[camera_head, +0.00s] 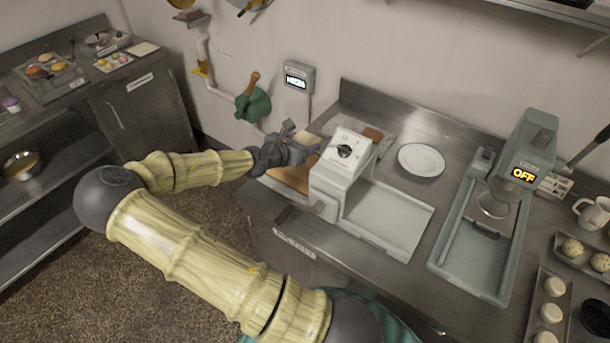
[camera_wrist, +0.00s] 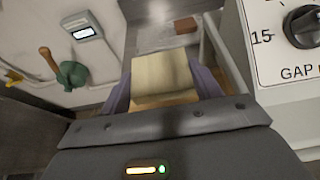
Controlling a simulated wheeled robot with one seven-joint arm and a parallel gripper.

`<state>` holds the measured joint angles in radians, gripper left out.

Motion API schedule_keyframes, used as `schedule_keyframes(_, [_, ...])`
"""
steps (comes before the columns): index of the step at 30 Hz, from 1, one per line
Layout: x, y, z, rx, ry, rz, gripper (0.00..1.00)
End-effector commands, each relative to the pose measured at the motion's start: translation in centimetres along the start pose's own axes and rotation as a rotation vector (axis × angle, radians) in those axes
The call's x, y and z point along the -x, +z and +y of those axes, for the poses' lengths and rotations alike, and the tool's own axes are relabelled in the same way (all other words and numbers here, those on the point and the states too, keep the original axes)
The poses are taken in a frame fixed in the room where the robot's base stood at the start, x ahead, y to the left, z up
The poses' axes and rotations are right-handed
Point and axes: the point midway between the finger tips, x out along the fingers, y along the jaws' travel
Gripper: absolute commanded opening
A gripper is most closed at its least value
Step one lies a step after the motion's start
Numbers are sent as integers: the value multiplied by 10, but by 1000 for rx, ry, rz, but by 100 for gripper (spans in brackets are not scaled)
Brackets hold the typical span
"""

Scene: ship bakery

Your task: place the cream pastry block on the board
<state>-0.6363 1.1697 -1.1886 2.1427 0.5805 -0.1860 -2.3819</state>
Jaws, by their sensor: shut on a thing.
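My gripper (camera_head: 304,147) is shut on the cream pastry block (camera_wrist: 162,76), with a finger on each side of it in the wrist view. In the head view the block (camera_head: 313,141) is mostly hidden by the fingers. A brown wooden board (camera_head: 288,178) lies at the left end of the counter, beside the grey machine with the gap dial. The gripper and block are over or near the board's far part. Tan wood shows just below the block in the wrist view, but I cannot tell whether the block touches it.
The grey machine (camera_head: 342,168) stands close on the right of my gripper. A brown block (camera_head: 372,134) lies on a pale tray behind it. A white plate (camera_head: 421,160) and a press marked OFF (camera_head: 528,150) are further right. A wall meter (camera_head: 299,77) and green holder (camera_head: 254,105) are behind.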

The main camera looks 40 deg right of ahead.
Motion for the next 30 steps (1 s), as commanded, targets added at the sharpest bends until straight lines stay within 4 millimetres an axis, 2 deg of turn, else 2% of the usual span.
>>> schedule_keyframes(12, [-2,-4,0,1,0,0,39])
schedule_keyframes(14, [-4,-9,0,2,0,0,39])
schedule_keyframes(22, [-22,-51,-1,2,-3,0,39])
schedule_keyframes(25, [-24,-58,0,0,1,-1,39])
schedule_keyframes(30, [-25,-59,0,-1,1,-1,39])
